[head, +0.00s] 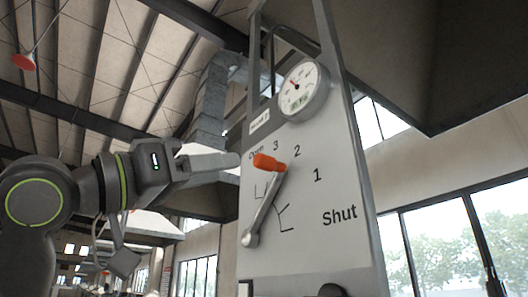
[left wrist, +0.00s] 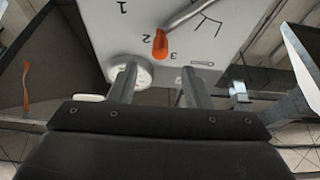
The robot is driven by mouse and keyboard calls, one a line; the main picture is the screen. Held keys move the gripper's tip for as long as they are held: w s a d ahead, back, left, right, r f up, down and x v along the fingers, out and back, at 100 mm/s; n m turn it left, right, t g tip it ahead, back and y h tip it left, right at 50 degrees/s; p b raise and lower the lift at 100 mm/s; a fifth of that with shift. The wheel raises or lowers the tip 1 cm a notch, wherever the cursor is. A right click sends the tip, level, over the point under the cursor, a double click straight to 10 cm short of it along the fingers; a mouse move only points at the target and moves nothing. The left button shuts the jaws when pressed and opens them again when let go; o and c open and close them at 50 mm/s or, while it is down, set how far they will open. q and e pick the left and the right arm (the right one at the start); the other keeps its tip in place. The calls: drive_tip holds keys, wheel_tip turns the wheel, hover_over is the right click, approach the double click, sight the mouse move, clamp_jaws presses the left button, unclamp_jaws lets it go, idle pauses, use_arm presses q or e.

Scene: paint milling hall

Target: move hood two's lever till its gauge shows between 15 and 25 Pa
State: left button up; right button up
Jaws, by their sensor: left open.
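The hood panel (head: 300,220) is a pale upright plate marked Shut, 1, 2, 3 and Open. Its grey lever (head: 264,208) has an orange handle (head: 268,162) that stands between marks 2 and 3. The round gauge (head: 303,88) is above; its needle tilts up and left, but the figures are too small to read. My left gripper (head: 236,160) is beside the handle, on its left. In the left wrist view, the open fingers (left wrist: 158,78) are empty, with the orange handle (left wrist: 160,45) just beyond and between their tips. My right gripper is out of view.
A small label plate (head: 260,122) sits left of the gauge; its writing is unclear. A dark hood (head: 455,70) overhangs at right. A metal duct (head: 210,100) is behind the panel, and windows (head: 440,250) are at right. A red lamp-like thing (head: 24,62) hangs at upper left.

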sight(256, 164)
use_arm(q)
drive_tip(key=p+x, duration=0.3)
drive_tip(key=x, duration=0.6)
drive_tip(key=shift+w+d+r+p, duration=0.2)
drive_tip(key=shift+d+p, duration=0.1)
drive_tip(key=shift+p, duration=0.05)
clamp_jaws()
